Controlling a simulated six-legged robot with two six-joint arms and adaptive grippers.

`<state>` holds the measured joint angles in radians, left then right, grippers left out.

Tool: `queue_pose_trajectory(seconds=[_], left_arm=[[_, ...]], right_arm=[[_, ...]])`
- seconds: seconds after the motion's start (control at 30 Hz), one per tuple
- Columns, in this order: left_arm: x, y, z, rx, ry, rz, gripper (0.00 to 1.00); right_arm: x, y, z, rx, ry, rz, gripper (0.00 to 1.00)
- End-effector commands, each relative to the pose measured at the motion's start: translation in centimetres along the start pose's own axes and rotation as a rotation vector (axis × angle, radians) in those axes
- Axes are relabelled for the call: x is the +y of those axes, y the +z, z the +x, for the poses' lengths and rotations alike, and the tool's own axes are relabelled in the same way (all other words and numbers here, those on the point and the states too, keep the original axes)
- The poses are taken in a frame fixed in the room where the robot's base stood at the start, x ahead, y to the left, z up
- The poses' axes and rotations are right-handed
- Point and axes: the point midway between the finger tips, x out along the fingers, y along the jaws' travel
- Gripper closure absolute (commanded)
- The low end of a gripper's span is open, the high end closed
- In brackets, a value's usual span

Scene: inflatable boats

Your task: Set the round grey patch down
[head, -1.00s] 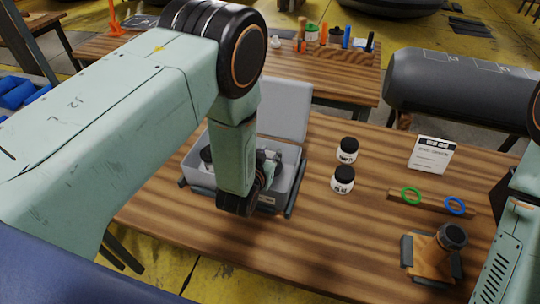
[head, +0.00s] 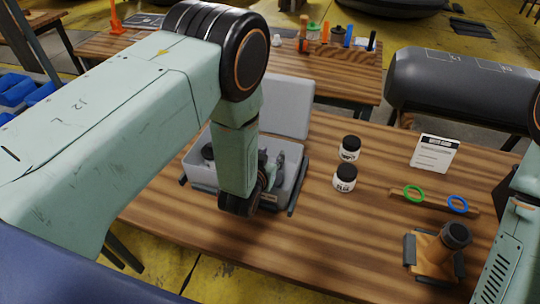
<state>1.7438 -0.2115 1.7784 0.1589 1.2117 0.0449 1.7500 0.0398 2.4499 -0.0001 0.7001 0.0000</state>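I cannot make out the round grey patch in the head view. My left arm reaches in from the left. Its wrist hangs in front of an open grey case (head: 294,190) on the wooden table.
Two black-lidded white jars (head: 345,178) stand right of the case. A white card (head: 434,153), a green ring (head: 413,194), a blue ring (head: 457,204) and an orange-brown tool with black parts (head: 432,252) are further right. The table's middle front is clear.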

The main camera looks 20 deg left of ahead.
Motion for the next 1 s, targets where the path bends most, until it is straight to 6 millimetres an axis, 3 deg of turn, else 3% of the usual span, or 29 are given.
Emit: queue_pose_trajectory(seconds=[0.13,0.43,0.6,1.0], left_arm=[[0.0,0.0,0.0,0.0,0.0,0.0,0.49],[0.0,-0.1,-0.1,0.0,0.0,0.0,0.49],[0.0,-1.4,-0.6,0.0,0.0,0.0,0.49],[0.0,-1.1,-7.8,-0.003,0.001,0.003,0.49]], right_arm=[[0.0,0.0,0.0,0.0,0.0,0.0,1.0],[0.0,0.0,-0.1,0.0,0.0,0.0,1.0],[0.0,0.0,-1.3,0.0,0.0,0.0,1.0],[0.0,0.0,-1.2,0.0,0.0,0.0,1.0]])
